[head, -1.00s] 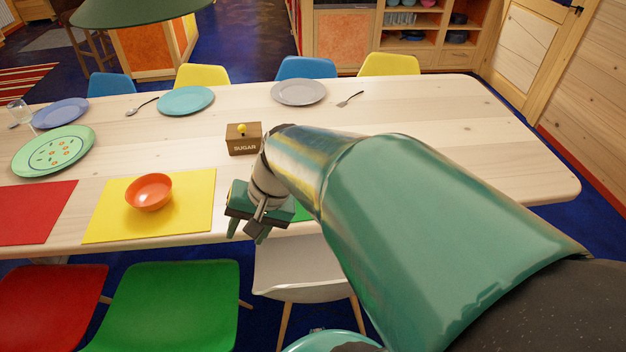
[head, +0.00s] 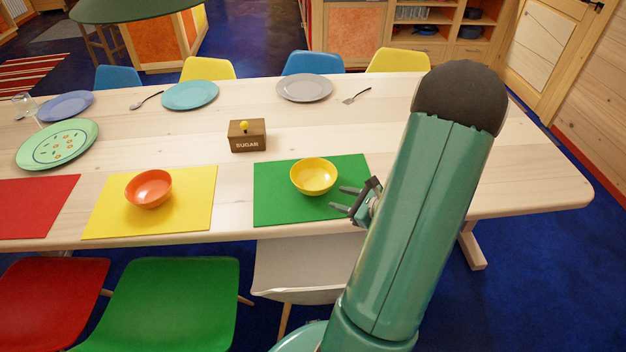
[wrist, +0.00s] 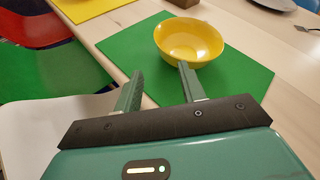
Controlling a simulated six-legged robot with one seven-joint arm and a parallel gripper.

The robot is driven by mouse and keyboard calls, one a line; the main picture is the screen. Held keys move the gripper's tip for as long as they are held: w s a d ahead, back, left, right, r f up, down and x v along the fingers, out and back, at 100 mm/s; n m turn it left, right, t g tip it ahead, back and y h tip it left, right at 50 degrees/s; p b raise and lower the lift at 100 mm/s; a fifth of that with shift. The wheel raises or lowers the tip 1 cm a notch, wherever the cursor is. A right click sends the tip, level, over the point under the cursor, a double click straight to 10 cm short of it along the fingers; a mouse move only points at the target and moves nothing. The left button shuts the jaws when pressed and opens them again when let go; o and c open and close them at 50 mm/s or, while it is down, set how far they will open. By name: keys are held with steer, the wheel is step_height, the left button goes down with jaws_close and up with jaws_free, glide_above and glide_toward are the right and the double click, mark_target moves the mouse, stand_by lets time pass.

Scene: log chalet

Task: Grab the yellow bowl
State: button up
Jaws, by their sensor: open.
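The yellow bowl (head: 313,177) stands upright on the green placemat (head: 272,204) near the front edge of the table. My gripper (head: 339,198) is open and empty, just right of the bowl and near its front side. In the wrist view the bowl (wrist: 188,44) lies beyond the fingertips of my gripper (wrist: 160,74). The right finger overlaps the bowl's near edge in that picture; I cannot tell whether they touch. The left finger is over the front edge of the green placemat (wrist: 240,80).
A wooden sugar box (head: 247,136) stands behind the green placemat. An orange bowl (head: 149,189) sits on a yellow placemat (head: 197,215) to the left. A white chair (head: 300,275) is below the table's front edge. The table's right side is clear.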

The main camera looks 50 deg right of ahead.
mark_target(309, 190)
steer(key=x, duration=1.3)
steer(key=shift+w, duration=0.1)
jaws_close()
